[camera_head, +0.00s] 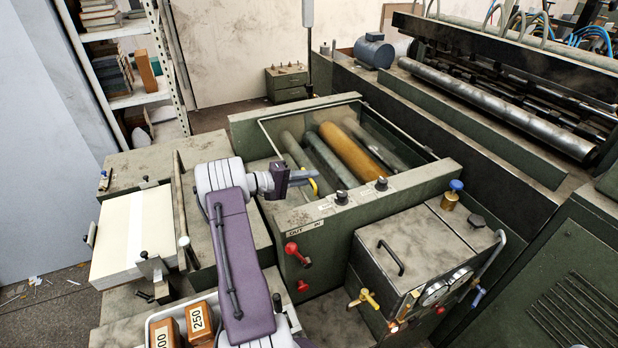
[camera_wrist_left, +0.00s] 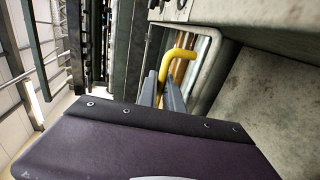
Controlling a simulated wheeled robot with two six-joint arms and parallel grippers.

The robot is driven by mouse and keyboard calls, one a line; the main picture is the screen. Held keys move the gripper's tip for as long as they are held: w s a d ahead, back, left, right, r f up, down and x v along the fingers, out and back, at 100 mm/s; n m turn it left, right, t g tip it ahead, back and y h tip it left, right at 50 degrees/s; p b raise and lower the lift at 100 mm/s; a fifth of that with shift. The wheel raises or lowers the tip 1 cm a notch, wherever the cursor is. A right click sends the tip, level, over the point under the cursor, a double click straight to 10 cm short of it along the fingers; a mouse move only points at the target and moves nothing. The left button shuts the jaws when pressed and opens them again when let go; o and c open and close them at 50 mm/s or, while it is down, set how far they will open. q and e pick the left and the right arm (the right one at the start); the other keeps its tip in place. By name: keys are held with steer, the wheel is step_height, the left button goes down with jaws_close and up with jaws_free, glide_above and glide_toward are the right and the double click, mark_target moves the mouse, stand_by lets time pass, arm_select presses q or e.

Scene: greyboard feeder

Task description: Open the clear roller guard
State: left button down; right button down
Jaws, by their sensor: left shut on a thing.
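The clear roller guard (camera_head: 345,145) lies over the roller bay of the green machine, with the rollers showing through it. I cannot tell whether it is raised at all. Its yellow handle (camera_head: 314,187) is at the guard's near left edge; in the left wrist view the curved handle (camera_wrist_left: 181,62) shows beyond my fingers. My left gripper (camera_head: 312,175) is shut on the yellow handle, its grey fingers (camera_wrist_left: 160,92) on either side of the handle's lower end. The fingers partly hide the handle. My right gripper is in neither view.
Knobs (camera_head: 341,198) stand on the near rail, and a red-knobbed lever (camera_head: 292,248) juts from the front panel. A grey control box with gauges (camera_head: 433,293) stands at the right. A stack of pale board (camera_head: 130,235) lies at the left.

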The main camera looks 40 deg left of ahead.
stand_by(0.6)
arm_select(q)
steer(key=w+d+r+g+p, duration=0.1)
steer(key=w+r+p, duration=0.2)
steer(key=r+p, duration=0.4)
steer(key=w+d+r+g+y+p, duration=0.1)
steer(key=w+d+r+p, duration=0.1)
steer(key=r+p, duration=0.5)
steer(key=w+d+r+g+y+p, duration=0.1)
steer(key=w+r+p, duration=0.3)
steer(key=r, duration=1)
steer(key=d+p, duration=0.1)
steer(key=p, duration=0.1)
steer(key=shift+w+g+p, duration=0.3)
steer(key=shift+g+p, duration=0.1)
steer(key=c, duration=1.5)
jaws_free()
